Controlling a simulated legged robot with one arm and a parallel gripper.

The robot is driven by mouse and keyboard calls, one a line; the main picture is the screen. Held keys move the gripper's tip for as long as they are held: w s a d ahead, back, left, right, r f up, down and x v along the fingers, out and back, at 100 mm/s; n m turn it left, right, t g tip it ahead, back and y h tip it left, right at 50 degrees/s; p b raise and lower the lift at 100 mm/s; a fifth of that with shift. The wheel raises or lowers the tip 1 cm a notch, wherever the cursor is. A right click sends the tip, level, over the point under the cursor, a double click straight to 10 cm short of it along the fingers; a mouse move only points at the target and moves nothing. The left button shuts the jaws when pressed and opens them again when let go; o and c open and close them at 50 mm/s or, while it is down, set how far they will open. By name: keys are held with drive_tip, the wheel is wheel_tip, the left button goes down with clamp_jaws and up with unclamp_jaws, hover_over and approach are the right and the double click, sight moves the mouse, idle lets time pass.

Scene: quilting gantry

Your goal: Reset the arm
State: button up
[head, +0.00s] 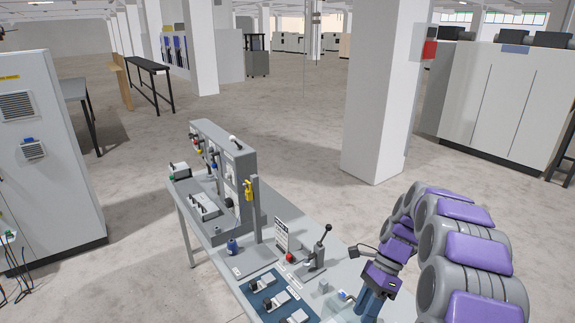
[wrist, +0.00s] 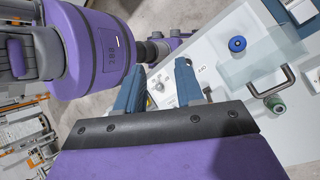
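My arm is purple and grey and shows at the lower right of the head view, folded beside the near end of the workbench (head: 262,226). My gripper (head: 369,303) has blue fingers that hang over or beside the bench's right edge; the head view does not settle which. In the wrist view my gripper (wrist: 160,82) has its two blue fingers apart, with no object between them. Behind the gap are bench surface and floor. A large purple and grey part of my own body fills the upper left of the wrist view.
The bench carries a grey upright panel (head: 228,165), a black lever (head: 322,245) and a blue board (head: 272,289). A blue knob (wrist: 237,44), a dark handle (wrist: 274,85) and a green-topped knob (wrist: 277,105) lie right of my fingers. A white pillar (head: 377,90) stands behind; open floor lies left.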

drive_tip(key=s+a+f+n+t+h+b, duration=0.1)
drive_tip(key=s+f+n+b, duration=0.2)
drive_tip(key=s, duration=0.7)
drive_tip(key=s+a+f+n+t+h+b, duration=0.1)
drive_tip(key=s+a+f+n+h+b, duration=0.1)
drive_tip(key=s+n+b, duration=0.5)
drive_tip(key=s+a+f+n+t+h+b, duration=0.1)
drive_tip(key=s+f+n+b, duration=0.3)
drive_tip(key=s, duration=0.9)
drive_tip(key=n+h+b, duration=0.1)
drive_tip(key=n+b, duration=0.1)
drive_tip(key=n, duration=0.1)
drive_tip(key=shift+s+a+f+t, duration=0.2)
drive_tip(key=shift+a+f+t, duration=0.1)
drive_tip(key=shift+a, duration=0.05)
drive_tip(key=shift+a+n, duration=0.1)
drive_tip(key=shift+n, duration=0.2)
